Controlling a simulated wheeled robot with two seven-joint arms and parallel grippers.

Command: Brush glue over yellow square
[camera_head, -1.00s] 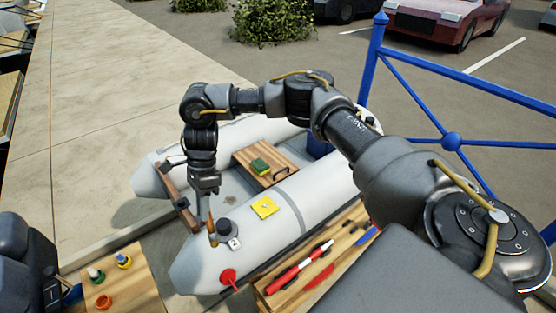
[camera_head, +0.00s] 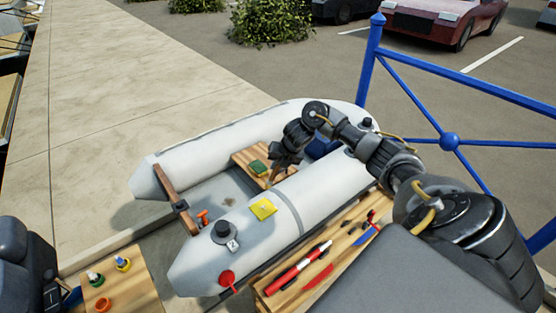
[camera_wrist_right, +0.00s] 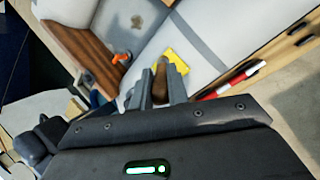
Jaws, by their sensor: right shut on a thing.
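The yellow square (camera_head: 263,208) lies on the grey-white tube of an inflatable boat (camera_head: 320,190); it also shows in the right wrist view (camera_wrist_right: 176,60), just past my fingertips. My right gripper (camera_head: 274,178) is over the boat, behind the square in the head view. In the right wrist view my right gripper (camera_wrist_right: 160,88) is shut on a brown brush handle (camera_wrist_right: 160,72). The brush's bristles are hidden, and I cannot tell whether they touch the square. My left gripper is out of view.
A green sponge (camera_head: 258,167) lies on the boat's wooden seat. A wooden bench (camera_head: 272,298) holds a red-and-white marker (camera_head: 299,268). A blue railing (camera_head: 480,86) stands right.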

